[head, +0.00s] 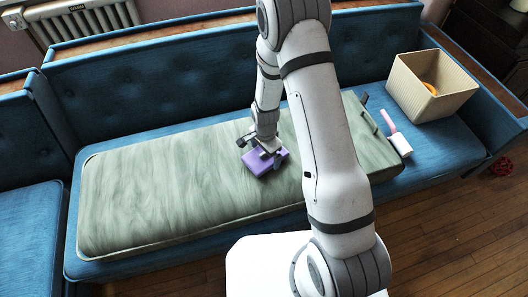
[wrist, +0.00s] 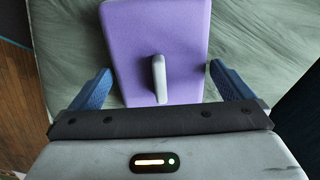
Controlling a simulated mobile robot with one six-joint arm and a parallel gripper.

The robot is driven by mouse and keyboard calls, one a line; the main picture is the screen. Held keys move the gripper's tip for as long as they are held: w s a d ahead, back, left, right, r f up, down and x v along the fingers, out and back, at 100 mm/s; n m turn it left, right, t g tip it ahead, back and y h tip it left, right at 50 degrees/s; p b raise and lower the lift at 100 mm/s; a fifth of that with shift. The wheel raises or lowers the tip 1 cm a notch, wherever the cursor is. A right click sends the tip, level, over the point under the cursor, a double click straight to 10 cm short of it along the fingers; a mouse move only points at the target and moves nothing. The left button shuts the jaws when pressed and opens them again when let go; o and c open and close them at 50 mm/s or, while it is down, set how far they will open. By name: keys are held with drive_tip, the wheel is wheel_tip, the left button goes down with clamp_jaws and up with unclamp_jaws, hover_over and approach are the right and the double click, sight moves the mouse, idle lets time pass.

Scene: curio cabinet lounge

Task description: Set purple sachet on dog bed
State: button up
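The purple sachet (head: 258,162) is a flat purple block with a grey upright handle. It appears to lie on the green pad, which looks like the dog bed (head: 150,190), a long streaked cushion on the blue bench. In the wrist view the sachet (wrist: 185,35) lies ahead of my gripper (wrist: 160,72), over the green surface (wrist: 270,40). My gripper (head: 262,145) is open and low over the sachet. Its two blue fingers stand wide apart, one at each side of the sachet, with the grey handle between them. In the head view the gripper partly covers the sachet.
A ribbed cream bin (head: 425,95) with something orange inside stands on the bench at right. A white and pink brush-like object (head: 397,138) lies by the pad's right end. The blue backrest (head: 180,75) rises behind. The pad's left part is clear.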

drive_tip(key=s+d+r+n+p, duration=0.1)
drive_tip(key=s+d+r+n, duration=0.1)
drive_tip(key=r, duration=0.7)
drive_tip(key=s+d+r+n+t, duration=0.1)
drive_tip(key=s+d+r, duration=0.1)
drive_tip(key=r, duration=0.7)
drive_tip(key=s+d+r+n+p, duration=0.1)
drive_tip(key=s+d+r+n, duration=0.15)
drive_tip(key=r, duration=0.75)
drive_tip(key=s+d+r+n, duration=0.1)
drive_tip(key=s+r+n, duration=0.1)
drive_tip(key=s, duration=0.4)
drive_tip(key=s+d+r+n+t, duration=0.1)
drive_tip(key=s+d+r+n, duration=0.1)
drive_tip(key=s+r, duration=0.3)
drive_tip(key=shift+s+r+n, duration=0.25)
drive_tip(key=shift+s+n, duration=0.2)
drive_tip(key=shift+n, duration=0.3)
drive_tip(key=shift+d, duration=0.1)
wheel_tip(320, 180, up, 10)
drive_tip(key=p, duration=0.8)
drive_tip(key=shift+f+t, duration=0.2)
drive_tip(key=shift+t, duration=0.1)
drive_tip(key=shift+s, duration=0.1)
